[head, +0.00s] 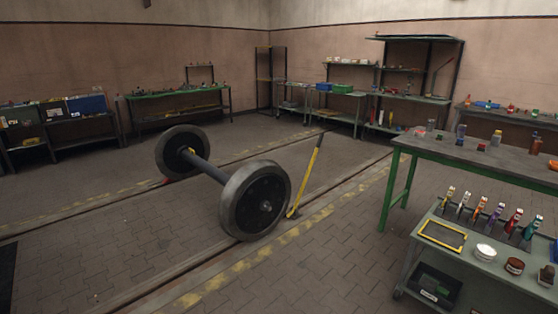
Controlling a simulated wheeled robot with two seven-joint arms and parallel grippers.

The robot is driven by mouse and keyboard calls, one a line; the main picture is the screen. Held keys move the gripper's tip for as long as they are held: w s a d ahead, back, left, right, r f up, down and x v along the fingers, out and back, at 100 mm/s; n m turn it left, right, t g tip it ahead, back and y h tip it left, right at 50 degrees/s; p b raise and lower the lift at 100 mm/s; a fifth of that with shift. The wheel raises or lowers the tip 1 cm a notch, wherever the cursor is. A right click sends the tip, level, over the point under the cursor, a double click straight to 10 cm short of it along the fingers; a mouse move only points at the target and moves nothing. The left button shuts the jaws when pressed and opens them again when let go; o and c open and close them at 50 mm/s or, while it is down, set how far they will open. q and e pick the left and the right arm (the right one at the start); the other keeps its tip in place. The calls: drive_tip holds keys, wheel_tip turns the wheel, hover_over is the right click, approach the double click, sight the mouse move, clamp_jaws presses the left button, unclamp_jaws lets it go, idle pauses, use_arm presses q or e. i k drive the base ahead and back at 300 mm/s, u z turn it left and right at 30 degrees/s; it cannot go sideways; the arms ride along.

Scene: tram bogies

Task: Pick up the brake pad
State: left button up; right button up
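I cannot make out a brake pad for certain in the head view; the small items on the benches and shelves are too small to tell apart. A wheelset with two dark wheels (256,201) and a blue-grey axle (203,168) stands on the floor rails in the middle. Neither of my grippers is in view.
A green-legged workbench (447,148) with bottles and jars stands at right. Below it, a grey-green cart (455,268) holds several coloured tools, a yellow frame (442,236) and round tins. A yellow lever (306,175) leans beside the near wheel. Shelves line the walls; the left foreground floor is mostly clear.

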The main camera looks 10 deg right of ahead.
sight(445, 203)
drive_tip(key=z, duration=0.4)
drive_tip(key=i, duration=1.8)
drive_tip(key=z, duration=1.7)
drive_tip(key=i, duration=1.65)
drive_tip(key=z, duration=0.7)
